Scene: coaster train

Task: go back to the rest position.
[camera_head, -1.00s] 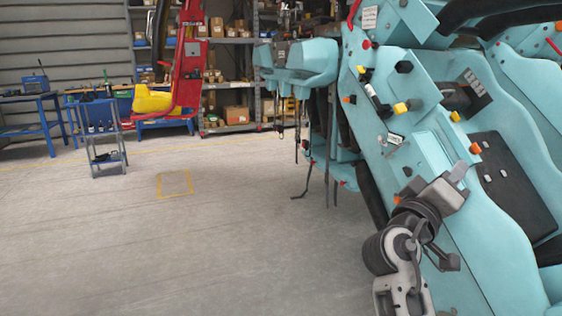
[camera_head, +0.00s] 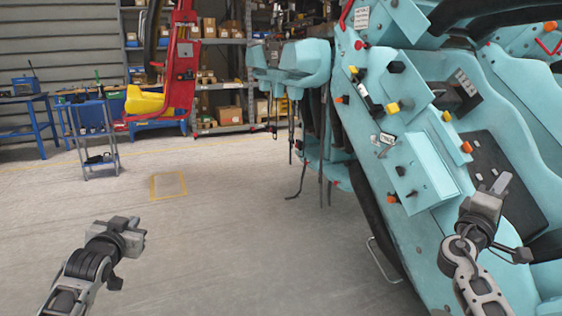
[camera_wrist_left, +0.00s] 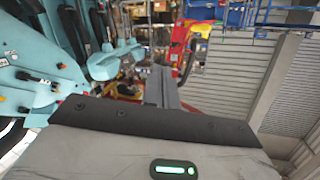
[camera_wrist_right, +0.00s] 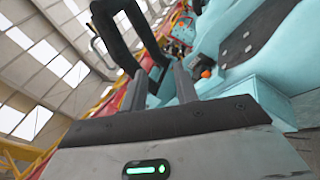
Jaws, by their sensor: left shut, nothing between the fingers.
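My left gripper (camera_head: 140,232) is at the lower left of the head view, above bare floor and well apart from the turquoise machine. In the left wrist view its fingers (camera_wrist_left: 160,86) are together with nothing between them. My right gripper (camera_head: 503,182) is at the right of the head view, in front of the machine's turquoise panel (camera_head: 440,245). In the right wrist view its two fingers (camera_wrist_right: 160,85) stand apart, with no object visible between them. I cannot tell its exact distance from the panel.
The panel carries several coloured knobs and a small turquoise box (camera_head: 415,170). A grey cart (camera_head: 97,135), a blue workbench (camera_head: 35,110) and a red and yellow machine (camera_head: 180,80) stand at the back left. The floor (camera_head: 240,230) between is clear.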

